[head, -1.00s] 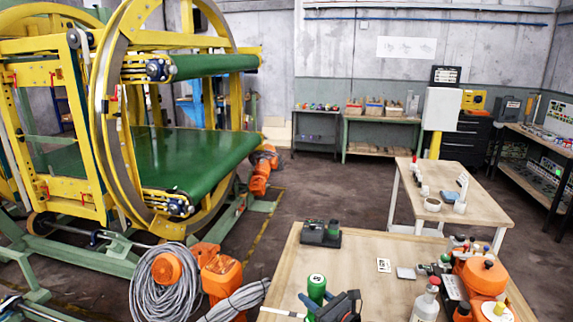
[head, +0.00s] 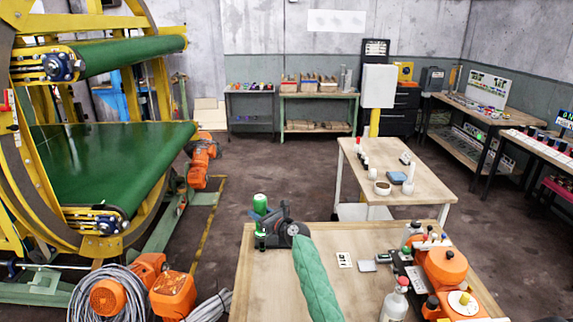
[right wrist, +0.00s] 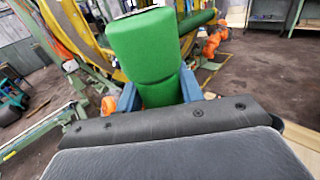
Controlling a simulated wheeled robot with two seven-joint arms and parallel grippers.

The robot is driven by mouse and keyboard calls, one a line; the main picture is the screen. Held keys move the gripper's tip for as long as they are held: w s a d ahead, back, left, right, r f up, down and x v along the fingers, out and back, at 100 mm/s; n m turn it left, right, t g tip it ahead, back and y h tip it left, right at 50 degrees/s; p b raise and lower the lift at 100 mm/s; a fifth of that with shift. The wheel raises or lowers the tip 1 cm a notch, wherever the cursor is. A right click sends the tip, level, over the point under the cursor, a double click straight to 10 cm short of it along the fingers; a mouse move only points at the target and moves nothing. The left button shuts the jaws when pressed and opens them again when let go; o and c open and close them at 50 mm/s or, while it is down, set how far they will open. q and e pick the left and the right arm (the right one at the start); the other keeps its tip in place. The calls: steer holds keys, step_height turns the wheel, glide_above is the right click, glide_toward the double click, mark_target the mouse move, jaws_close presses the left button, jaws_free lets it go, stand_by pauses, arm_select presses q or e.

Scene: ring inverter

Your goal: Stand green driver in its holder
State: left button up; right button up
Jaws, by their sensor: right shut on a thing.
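The green driver (head: 260,204) shows its light green handle at the back left corner of the near table in the head view, roughly upright. My right gripper (head: 266,223) is shut on it. In the right wrist view the green handle (right wrist: 146,50) stands between the blue fingers of the gripper (right wrist: 160,93). The dark holder (head: 261,242) is mostly hidden behind my gripper at the same corner. I cannot tell whether the driver's lower end is in the holder or above it. My left gripper is not in view.
The near table (head: 275,285) is bare at its front left. A white bottle (head: 394,300) and an orange machine (head: 446,270) stand on the right. A yellow ring machine (head: 150,190) stands beyond on the left.

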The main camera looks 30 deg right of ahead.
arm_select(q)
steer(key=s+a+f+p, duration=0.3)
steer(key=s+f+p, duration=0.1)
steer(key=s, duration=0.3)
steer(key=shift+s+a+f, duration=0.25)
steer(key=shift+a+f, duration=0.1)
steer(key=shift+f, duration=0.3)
arm_select(e)
steer(key=w+d+r+m+h, duration=0.1)
steer(key=w+d+r, duration=0.3)
steer(key=d, duration=0.5)
steer(key=w+d+r+m+h, duration=0.1)
steer(key=w+d+r+h, duration=0.2)
steer(key=w+d, duration=0.3)
steer(key=d+r, duration=0.1)
steer(key=d, duration=0.3)
steer(key=shift+w+r+m+t, duration=0.25)
steer(key=shift+r+m+t, duration=0.05)
steer(key=shift+r, duration=0.05)
